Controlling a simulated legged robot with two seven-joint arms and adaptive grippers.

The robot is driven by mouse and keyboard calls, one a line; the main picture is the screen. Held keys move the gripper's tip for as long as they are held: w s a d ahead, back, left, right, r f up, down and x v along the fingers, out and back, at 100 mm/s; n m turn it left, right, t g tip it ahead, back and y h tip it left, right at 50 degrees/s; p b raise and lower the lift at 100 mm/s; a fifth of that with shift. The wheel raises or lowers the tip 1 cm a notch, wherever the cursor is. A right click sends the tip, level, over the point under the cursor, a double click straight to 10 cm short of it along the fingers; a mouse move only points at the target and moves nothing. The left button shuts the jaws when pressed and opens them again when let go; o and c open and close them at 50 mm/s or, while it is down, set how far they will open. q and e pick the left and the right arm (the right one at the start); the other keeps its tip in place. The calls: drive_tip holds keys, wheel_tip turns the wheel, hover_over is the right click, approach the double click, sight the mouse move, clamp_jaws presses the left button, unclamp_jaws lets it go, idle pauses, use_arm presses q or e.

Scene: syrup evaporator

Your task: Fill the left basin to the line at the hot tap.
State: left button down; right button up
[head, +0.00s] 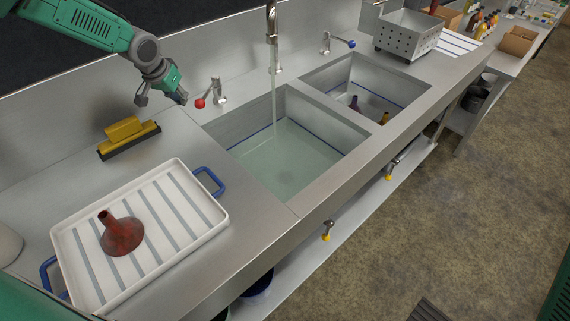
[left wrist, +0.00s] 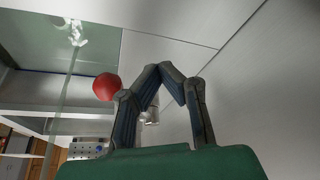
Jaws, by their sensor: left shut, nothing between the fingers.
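Water runs in a thin stream from the spout (head: 272,42) into the left basin (head: 224,128). Clear, greenish water (head: 285,165) stands in this basin, and the blue line on its walls shows close to the water's edge, seemingly just above it. The hot tap's red-knobbed lever (head: 200,103) is behind the basin's left back corner. My left gripper (head: 180,98) is shut and empty, just left of the red knob. In the left wrist view the red knob (left wrist: 107,86) is beside the closed fingers (left wrist: 165,72), and I cannot tell whether they touch. My right gripper is out of view.
A blue-knobbed lever (head: 350,43) stands behind the right basin (head: 400,82), which holds small funnels. A yellow squeegee (head: 125,131) and a white tray (head: 62,235) with a red funnel (head: 121,234) lie on the left counter. A perforated metal box (head: 408,35) stands farther right.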

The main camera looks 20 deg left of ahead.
sight(200, 103)
use_arm(q)
drive_tip(key=shift+d, duration=1.4)
drive_tip(key=shift+s+d, duration=0.1)
drive_tip(key=shift+d, duration=0.15)
drive_tip(key=shift+d, duration=1.5)
